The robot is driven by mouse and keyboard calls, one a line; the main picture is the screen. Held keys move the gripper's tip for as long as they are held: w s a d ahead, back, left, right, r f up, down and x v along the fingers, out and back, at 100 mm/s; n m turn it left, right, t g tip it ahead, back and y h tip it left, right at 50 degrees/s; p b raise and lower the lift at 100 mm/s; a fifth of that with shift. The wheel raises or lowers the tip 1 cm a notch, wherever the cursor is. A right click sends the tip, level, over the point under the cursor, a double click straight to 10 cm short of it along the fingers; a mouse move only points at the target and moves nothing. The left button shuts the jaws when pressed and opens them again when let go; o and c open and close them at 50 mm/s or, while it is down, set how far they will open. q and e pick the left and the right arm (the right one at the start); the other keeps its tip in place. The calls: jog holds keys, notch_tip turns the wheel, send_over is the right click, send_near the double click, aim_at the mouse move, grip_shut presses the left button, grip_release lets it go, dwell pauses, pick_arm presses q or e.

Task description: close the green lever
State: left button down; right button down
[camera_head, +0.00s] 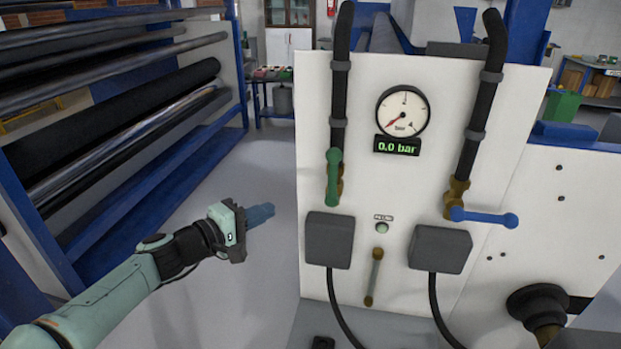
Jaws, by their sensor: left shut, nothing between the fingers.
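The green lever (333,178) is on the left black pipe of the white panel and points straight up and down, in line with the pipe. A blue lever (484,216) on the right pipe lies level, across its pipe, pointing right. The gauge (403,111) has a red needle toward the lower left, and the display below it (397,146) reads 0.0 bar. My left gripper (262,214) is shut and empty, with its blue fingers pointing right, left of the panel and below the green lever, apart from it.
The white panel (314,100) fills the middle and right. Two grey boxes with cables, the left one (328,240) below the green lever, stick out from it. A rack of dark rollers (130,105) stands at left. Open floor (235,165) lies between rack and panel.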

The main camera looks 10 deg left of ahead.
aim_at(333, 178)
pick_arm(q)
jog(key=shift+t+h, duration=0.5)
jog(key=r, duration=0.3)
jog(key=s+r, duration=0.1)
jog(key=r, duration=0.1)
jog(key=shift+a+r, duration=0.1)
jog(key=shift+w, duration=0.15)
jog(key=s+d+p+x, duration=0.1)
jog(key=d+p+x, duration=0.1)
jog(key=x, duration=1)
jog(key=shift+d+p, duration=0.4)
jog(key=shift+p, duration=0.3)
jog(key=shift+m, duration=0.3)
